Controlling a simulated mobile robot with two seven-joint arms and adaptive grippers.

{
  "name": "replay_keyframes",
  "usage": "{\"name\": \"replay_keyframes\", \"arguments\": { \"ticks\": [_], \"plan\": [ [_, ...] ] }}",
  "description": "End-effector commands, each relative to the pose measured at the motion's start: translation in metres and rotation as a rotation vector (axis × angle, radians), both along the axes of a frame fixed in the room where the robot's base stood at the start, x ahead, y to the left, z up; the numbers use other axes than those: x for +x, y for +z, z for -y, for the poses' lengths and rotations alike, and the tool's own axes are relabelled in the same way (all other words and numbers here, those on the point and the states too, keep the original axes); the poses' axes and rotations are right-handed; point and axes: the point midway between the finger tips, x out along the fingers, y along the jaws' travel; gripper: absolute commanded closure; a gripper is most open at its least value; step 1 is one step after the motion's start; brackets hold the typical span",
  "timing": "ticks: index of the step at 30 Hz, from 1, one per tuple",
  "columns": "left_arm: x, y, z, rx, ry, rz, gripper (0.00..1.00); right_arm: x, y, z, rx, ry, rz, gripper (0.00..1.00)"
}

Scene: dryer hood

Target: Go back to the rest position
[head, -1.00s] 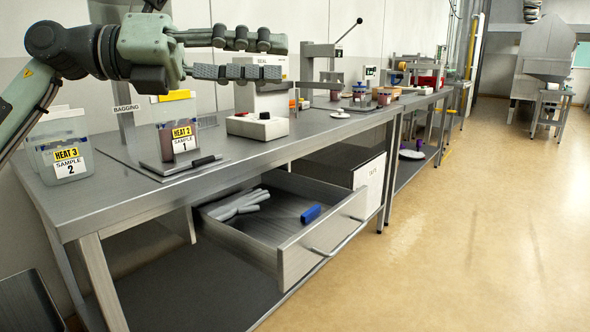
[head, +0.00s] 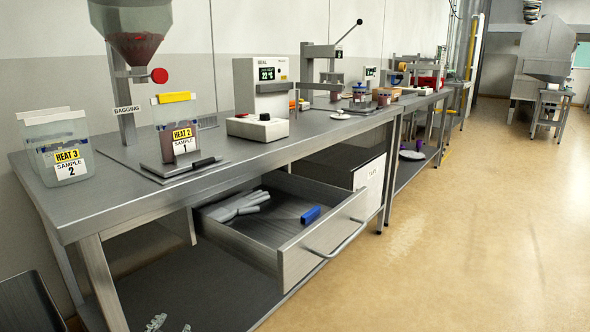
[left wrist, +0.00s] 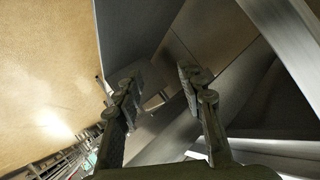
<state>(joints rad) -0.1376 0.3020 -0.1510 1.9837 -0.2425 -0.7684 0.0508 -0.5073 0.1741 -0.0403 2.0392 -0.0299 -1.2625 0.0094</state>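My left gripper (left wrist: 158,78) shows in the left wrist view with its two fingers spread apart and nothing visible between them. In the head view only small pale bits, apparently its fingertips (head: 170,325), show at the bottom edge, low by the bench's lower shelf. The rest of the left arm is out of the head view. My right gripper is in neither view.
An open drawer (head: 320,250) with gloves (head: 240,205) and a blue item (head: 311,215) juts out. The floor at right is clear.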

Motion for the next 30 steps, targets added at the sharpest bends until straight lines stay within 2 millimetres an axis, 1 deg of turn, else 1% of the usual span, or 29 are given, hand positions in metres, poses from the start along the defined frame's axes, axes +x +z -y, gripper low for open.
{"name": "replay_keyframes", "arguments": {
  "ticks": [1,2,3,5,6,8,9,12,15,19,30],
  "plan": [
    [-0.027,-0.033,-0.003,-0.030,0.033,-0.099,0.61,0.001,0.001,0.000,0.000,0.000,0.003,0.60],
    [-0.042,-0.051,-0.005,-0.045,0.053,-0.155,0.61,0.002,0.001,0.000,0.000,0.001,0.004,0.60],
    [-0.064,-0.073,-0.008,-0.066,0.079,-0.230,0.61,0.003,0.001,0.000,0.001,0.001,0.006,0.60],
    [-0.098,-0.102,-0.009,-0.093,0.114,-0.340,0.61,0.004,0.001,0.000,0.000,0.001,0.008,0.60],
    [-0.121,-0.120,-0.010,-0.111,0.136,-0.409,0.61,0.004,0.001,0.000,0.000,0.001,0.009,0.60],
    [-0.155,-0.143,-0.010,-0.134,0.164,-0.509,0.61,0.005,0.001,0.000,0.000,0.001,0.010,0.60],
    [-0.176,-0.155,-0.010,-0.148,0.182,-0.568,0.61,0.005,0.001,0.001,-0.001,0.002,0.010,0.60],
    [-0.219,-0.177,-0.008,-0.177,0.215,-0.687,0.61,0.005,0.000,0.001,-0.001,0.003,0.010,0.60],
    [-0.247,-0.188,-0.006,-0.194,0.235,-0.761,0.61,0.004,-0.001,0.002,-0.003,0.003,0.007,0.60],
    [-0.260,-0.193,-0.005,-0.201,0.245,-0.799,0.61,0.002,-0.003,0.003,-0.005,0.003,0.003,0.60],
    [-0.260,-0.193,-0.005,-0.201,0.244,-0.798,0.61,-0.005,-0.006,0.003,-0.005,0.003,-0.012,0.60]
  ]
}}
